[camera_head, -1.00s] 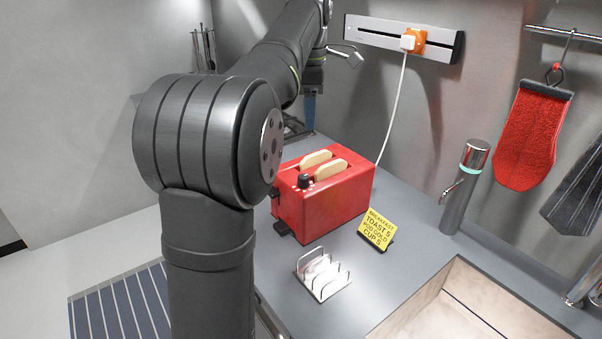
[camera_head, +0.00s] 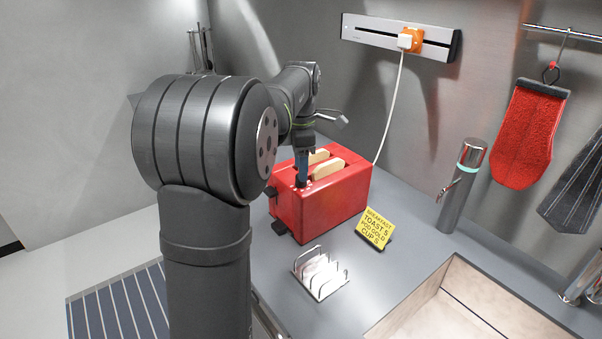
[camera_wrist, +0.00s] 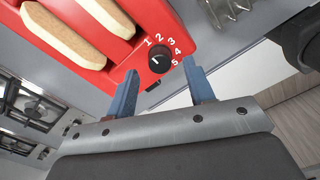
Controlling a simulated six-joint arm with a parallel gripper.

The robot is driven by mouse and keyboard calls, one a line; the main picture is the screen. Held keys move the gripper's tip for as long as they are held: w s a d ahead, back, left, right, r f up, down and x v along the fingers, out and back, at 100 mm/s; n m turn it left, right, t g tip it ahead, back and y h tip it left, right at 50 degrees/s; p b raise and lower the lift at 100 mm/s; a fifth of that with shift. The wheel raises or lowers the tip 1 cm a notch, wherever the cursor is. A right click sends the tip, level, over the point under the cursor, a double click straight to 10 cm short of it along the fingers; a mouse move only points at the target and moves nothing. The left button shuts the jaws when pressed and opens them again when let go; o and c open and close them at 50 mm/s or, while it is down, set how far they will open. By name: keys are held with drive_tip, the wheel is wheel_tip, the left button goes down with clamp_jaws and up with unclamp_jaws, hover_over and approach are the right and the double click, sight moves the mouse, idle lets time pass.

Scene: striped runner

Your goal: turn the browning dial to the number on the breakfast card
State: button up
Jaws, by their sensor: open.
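The red toaster (camera_head: 325,205) stands on the counter with two bread slices (camera_head: 326,168) in its slots. Its black browning dial (camera_wrist: 160,60) shows in the wrist view, with numbers 1 to 5 around it. A small pale mark is on the dial, but I cannot tell which number it points to. The yellow breakfast card (camera_head: 376,226) reads "TOAST 5", among other lines. My gripper (camera_wrist: 159,70) is open, its blue fingers on either side of the dial in the picture; I see no contact. In the head view my gripper (camera_head: 302,182) covers the dial.
A wire toast rack (camera_head: 320,274) stands in front of the toaster. A white cord (camera_head: 395,105) runs from the wall plug down behind the toaster. A hob (camera_wrist: 35,105) shows in the wrist view.

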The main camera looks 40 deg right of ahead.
drive_tip(key=shift+f, duration=1.45)
drive_tip(key=shift+c, duration=0.4)
drive_tip(key=c, duration=0.9)
